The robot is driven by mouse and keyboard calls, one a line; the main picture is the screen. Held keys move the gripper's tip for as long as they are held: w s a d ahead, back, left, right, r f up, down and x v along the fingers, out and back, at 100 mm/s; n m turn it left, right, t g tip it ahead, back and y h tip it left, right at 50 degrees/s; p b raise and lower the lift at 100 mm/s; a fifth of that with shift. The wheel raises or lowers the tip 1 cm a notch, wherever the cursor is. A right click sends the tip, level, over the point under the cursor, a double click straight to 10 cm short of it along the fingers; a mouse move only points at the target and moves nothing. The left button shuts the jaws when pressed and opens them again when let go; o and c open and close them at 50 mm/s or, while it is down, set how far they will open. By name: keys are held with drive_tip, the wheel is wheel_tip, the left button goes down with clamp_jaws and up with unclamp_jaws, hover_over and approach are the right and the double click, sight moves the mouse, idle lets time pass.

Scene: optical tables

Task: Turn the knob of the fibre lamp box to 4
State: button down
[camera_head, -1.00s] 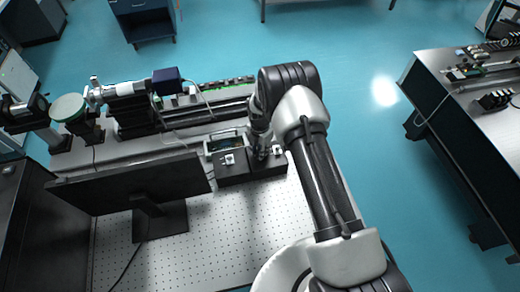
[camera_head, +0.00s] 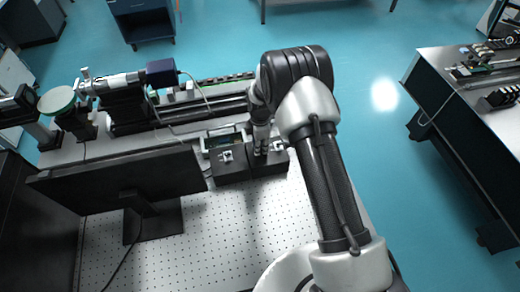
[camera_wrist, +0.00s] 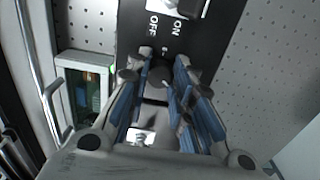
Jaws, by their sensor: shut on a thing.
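The fibre lamp box is a black box, seen in the wrist view (camera_wrist: 205,30) with OFF and ON printed by a switch (camera_wrist: 190,5) at the top edge. In the head view a dark box (camera_head: 232,170) lies under my gripper. My gripper (camera_wrist: 166,62), with blue-padded fingers, reaches down over the box face. It is shut on the dark knob (camera_wrist: 156,88), which sits between the fingers and is partly hidden by them. The knob's scale is mostly covered, so I cannot read its setting. In the head view my gripper (camera_head: 262,150) is small and partly hidden by my arm.
A monitor (camera_head: 120,182) stands left of the box on the perforated table (camera_head: 230,240). A grey-framed unit (camera_wrist: 85,95) with a green board sits close left of the box. Optics on a rail (camera_head: 225,105) run behind. Table in front of the box is clear.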

drive_tip(key=m+b, duration=0.3)
drive_tip(key=m, duration=0.2)
drive_tip(key=shift+f, duration=0.1)
drive_tip(key=shift+m+b, duration=1.15)
drive_tip(key=shift+m, duration=1.35)
drive_tip(key=c, duration=1.4)
unclamp_jaws()
drive_tip(key=shift+o, duration=0.2)
wheel_tip(320, 180, up, 12)
